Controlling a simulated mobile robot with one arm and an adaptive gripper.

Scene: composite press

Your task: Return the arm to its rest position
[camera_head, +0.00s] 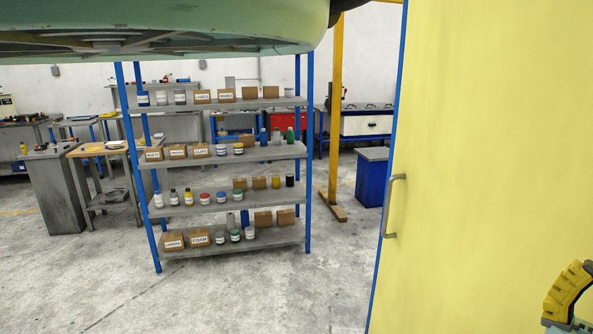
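A yellow, ridged, curved part (568,293) with dark edges shows at the lower right corner, above a small grey-teal piece. It is cut off by the picture edge.
A large yellow door or panel (490,150) with a metal handle (391,206) fills the right side. A blue-posted shelf (228,206) of boxes and bottles stands ahead. A green body (160,22) hangs overhead. Workbenches line the left and back. The foreground floor is clear.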

